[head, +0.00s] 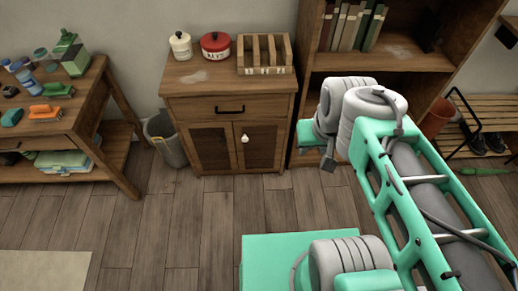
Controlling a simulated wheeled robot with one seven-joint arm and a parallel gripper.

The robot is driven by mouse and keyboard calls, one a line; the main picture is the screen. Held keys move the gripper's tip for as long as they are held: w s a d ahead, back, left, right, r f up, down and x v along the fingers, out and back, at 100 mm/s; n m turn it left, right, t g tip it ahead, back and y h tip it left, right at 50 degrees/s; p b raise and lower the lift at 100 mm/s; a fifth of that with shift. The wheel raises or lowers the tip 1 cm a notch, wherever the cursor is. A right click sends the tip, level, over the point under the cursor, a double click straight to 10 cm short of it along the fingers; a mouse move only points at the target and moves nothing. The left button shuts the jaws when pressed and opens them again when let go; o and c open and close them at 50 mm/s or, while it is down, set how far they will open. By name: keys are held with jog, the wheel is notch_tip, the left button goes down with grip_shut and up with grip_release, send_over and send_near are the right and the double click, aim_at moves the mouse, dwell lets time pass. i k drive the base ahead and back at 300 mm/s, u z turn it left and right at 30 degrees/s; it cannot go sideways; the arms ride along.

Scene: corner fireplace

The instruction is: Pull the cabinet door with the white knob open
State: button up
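The wooden cabinet (228,108) stands against the wall. It has a drawer with a black handle above two dark-panelled doors. The white knob (244,138) sits near the inner, left edge of the right door (262,147). Both doors look shut. My arm reaches in from the lower right, and its far end is to the right of the cabinet, in front of the bookshelf. A small dark part, seemingly of my gripper (328,162), shows there, apart from the knob. The fingers cannot be made out, so their opening is unclear.
A red tin (215,45), a white jar (181,45) and a wooden divided rack (265,55) stand on the cabinet. A grey bin (165,140) and workbench (90,110) are left, a bookshelf (390,60) right. The floor before the doors is clear.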

aim_at(259, 144)
jog(key=k, duration=0.6)
jog(key=u, duration=0.6)
jog(key=i, duration=0.4)
jog(key=u, duration=0.7)
jog(key=i, duration=0.8)
jog(key=z, duration=0.15)
